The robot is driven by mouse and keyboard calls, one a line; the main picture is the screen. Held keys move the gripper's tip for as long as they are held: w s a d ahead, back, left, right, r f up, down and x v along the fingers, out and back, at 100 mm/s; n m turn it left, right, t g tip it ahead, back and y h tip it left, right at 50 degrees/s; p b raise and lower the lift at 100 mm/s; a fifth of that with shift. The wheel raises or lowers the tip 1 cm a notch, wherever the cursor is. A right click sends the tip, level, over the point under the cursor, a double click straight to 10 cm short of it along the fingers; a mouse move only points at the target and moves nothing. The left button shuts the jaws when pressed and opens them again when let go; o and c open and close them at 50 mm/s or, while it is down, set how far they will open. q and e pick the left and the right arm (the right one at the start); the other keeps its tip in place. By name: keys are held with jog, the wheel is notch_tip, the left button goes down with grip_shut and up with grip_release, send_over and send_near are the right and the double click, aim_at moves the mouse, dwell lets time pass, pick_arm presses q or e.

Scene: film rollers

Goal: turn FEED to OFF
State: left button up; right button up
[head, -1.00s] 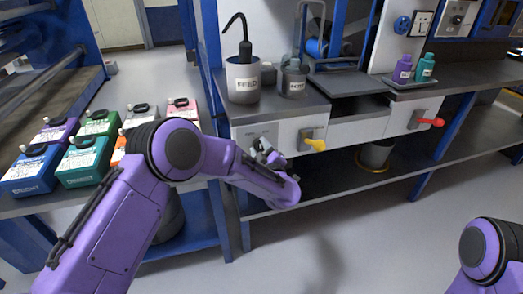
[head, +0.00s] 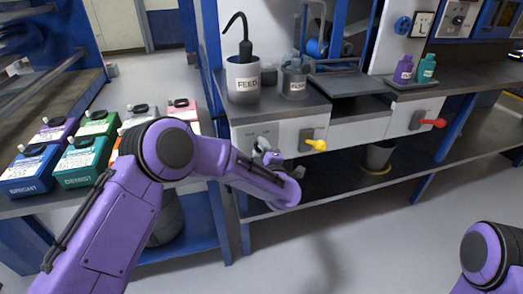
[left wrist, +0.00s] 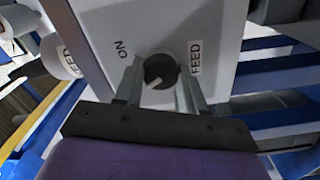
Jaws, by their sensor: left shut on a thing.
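The FEED knob (left wrist: 160,71) is a round dark dial with a pale mark, on a white panel (left wrist: 100,22) in the left wrist view. The mark lies toward its lower edge in that picture. The word ON stands at upper left of the knob and FEED at its right; I see no OFF word there. My left gripper (left wrist: 160,85) is shut on the knob, one finger on either side. In the head view my left gripper (head: 266,153) is at the panel front (head: 245,136) and hides the knob. My right gripper is out of view.
A yellow handle (head: 316,145) sticks out just right of my left gripper, and a red handle (head: 432,122) farther right. The FEED beaker (head: 243,84) and a grey bottle (head: 294,82) stand on the bench above. Several coloured containers (head: 80,162) stand at left.

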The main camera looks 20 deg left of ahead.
pick_arm(q)
jog(key=shift+r, duration=0.1)
jog(key=o, duration=1.1)
jog(key=shift+c, duration=0.2)
jog(key=v, duration=1)
jog(key=shift+s+d+p, duration=0.2)
jog(key=shift+p, duration=0.15)
